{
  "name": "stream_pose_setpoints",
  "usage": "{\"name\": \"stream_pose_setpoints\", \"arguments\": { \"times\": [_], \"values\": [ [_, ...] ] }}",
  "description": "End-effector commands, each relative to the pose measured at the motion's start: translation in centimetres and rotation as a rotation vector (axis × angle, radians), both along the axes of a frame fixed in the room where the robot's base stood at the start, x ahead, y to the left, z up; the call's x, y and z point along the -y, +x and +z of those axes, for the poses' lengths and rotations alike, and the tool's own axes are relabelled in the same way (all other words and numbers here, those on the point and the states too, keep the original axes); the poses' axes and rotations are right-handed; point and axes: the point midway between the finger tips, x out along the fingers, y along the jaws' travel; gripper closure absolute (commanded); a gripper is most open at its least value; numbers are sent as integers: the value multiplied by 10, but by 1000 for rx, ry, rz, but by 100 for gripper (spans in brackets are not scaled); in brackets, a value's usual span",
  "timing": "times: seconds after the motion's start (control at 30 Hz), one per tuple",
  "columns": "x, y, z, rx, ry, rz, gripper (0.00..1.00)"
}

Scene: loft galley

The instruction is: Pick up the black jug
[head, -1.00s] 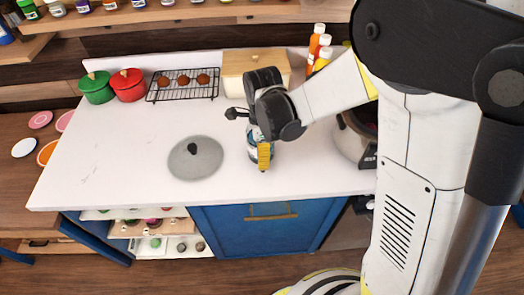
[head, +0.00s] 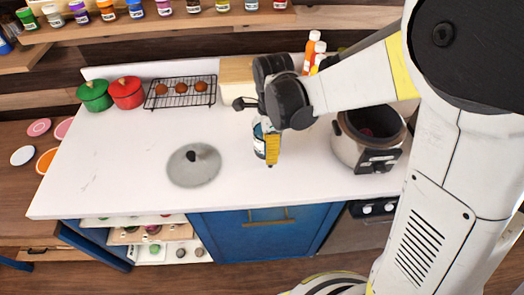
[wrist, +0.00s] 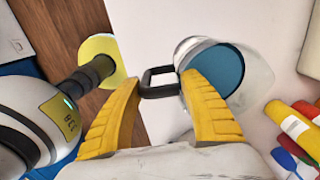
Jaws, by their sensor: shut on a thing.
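The jug (head: 259,142) is in the head view, mostly hidden behind my gripper, above or on the white counter. In the wrist view the jug (wrist: 222,72) shows a pale, shiny body, a round blue inside and a black loop handle (wrist: 158,72). My gripper (wrist: 162,80) has its yellow fingers on either side of that handle and is shut on it. The right finger overlaps the jug's rim. In the head view my gripper (head: 272,152) points down at the jug's front right side. I cannot tell whether the jug's base touches the counter.
A grey lid (head: 193,168) lies left of the jug. A cooker (head: 368,140) stands to the right. The counter's left part is clear.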

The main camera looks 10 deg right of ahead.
Motion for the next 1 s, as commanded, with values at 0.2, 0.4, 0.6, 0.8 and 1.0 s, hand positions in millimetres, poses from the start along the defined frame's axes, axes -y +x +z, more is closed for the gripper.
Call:
{"name": "stream_pose_setpoints", "arguments": {
  "times": [0.2, 0.4, 0.6, 0.8, 1.0],
  "values": [
    [26, 0, 17, 0, 0, -4, 93],
    [46, -1, 29, 0, 0, -2, 93],
    [63, -2, 39, 0, 0, -2, 93],
    [75, -2, 46, 0, 0, -2, 93],
    [83, -2, 50, 0, 0, -1, 93]
  ]
}}
